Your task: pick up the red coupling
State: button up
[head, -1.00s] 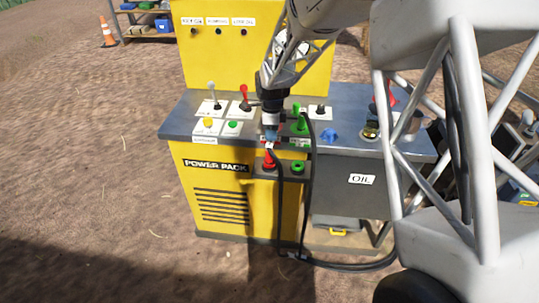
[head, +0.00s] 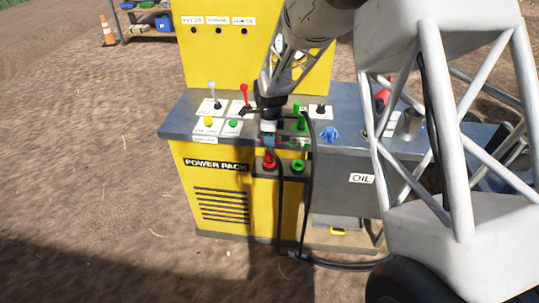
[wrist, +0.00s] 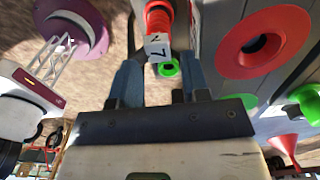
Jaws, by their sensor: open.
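The red coupling (head: 269,161) sits at the front of the yellow power pack, with a black hose below it. In the wrist view the red coupling (wrist: 159,19) shows beyond my fingertips, between their lines, with a white tag (wrist: 158,47) marked 7 at its near end. My gripper (head: 268,141) is above the coupling in the head view. In the wrist view my gripper (wrist: 161,65) is open, with blue-grey fingers on both sides of the tag. I cannot tell whether a finger touches the coupling.
A green coupling (head: 298,166) sits right of the red one. An upright green part (head: 299,121) and a blue crumpled thing (head: 329,135) are on the bench top. Levers (head: 245,96) stand left of my gripper. A red ring (wrist: 264,44) is close at right in the wrist view.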

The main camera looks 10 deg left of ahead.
jog(key=shift+s+a+f, duration=0.1)
jog(key=shift+f, duration=2.5)
grip_shut()
jog(key=shift+r, duration=0.15)
jog(key=shift+r, duration=0.5)
jog(key=shift+s+r, duration=0.15)
jog(key=shift+r, duration=0.45)
jog(key=shift+s+r, duration=0.15)
jog(key=shift+r, duration=0.45)
jog(key=s+d, duration=0.2)
jog(key=s, duration=0.5)
jog(key=s+d+r, duration=0.1)
jog(key=s+d, duration=0.2)
jog(key=s, duration=0.4)
jog(key=shift+s+d+r, duration=0.15)
jog(key=shift+d, duration=0.2)
